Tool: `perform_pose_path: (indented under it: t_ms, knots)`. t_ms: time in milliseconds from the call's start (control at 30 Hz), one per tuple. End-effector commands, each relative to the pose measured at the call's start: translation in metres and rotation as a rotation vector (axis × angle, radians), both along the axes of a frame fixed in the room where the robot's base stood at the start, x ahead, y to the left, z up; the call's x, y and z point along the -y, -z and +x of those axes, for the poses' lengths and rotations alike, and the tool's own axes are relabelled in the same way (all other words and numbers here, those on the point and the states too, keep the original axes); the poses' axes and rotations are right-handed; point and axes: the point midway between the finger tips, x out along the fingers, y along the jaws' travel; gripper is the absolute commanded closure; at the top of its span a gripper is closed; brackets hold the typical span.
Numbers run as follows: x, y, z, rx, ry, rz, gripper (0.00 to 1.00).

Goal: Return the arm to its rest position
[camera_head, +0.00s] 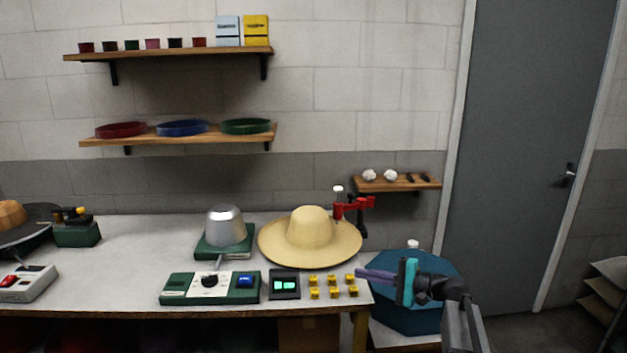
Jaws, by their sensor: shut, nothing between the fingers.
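My gripper (362,275) shows at the right front of the workbench, with its purple fingers pointing left and closed together, nothing between them. My arm comes in from the lower right, in front of a blue many-sided container. The hat sits on the bench with its brim spread wide, apart from my gripper in the picture.
A metal dome (225,225) on a green base stands left of the hat. A green control box (209,288), a small display (284,284) and several yellow blocks (333,279) line the bench front. A red clamp (352,207) stands behind the hat. The blue container (418,318) is at right.

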Motion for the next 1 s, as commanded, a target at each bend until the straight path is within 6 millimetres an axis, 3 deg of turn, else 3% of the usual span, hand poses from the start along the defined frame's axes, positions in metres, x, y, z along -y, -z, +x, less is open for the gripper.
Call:
perform_pose_path:
  t_ms: [267, 567, 767, 1000]
  knots:
    - [-0.049, 0.094, -0.032, -0.130, -0.068, -0.045, 1.00]
    - [-0.091, 0.197, -0.086, -0.264, -0.148, -0.154, 1.00]
    - [-0.112, 0.267, -0.137, -0.350, -0.218, -0.258, 1.00]
    - [-0.128, 0.349, -0.215, -0.447, -0.325, -0.415, 1.00]
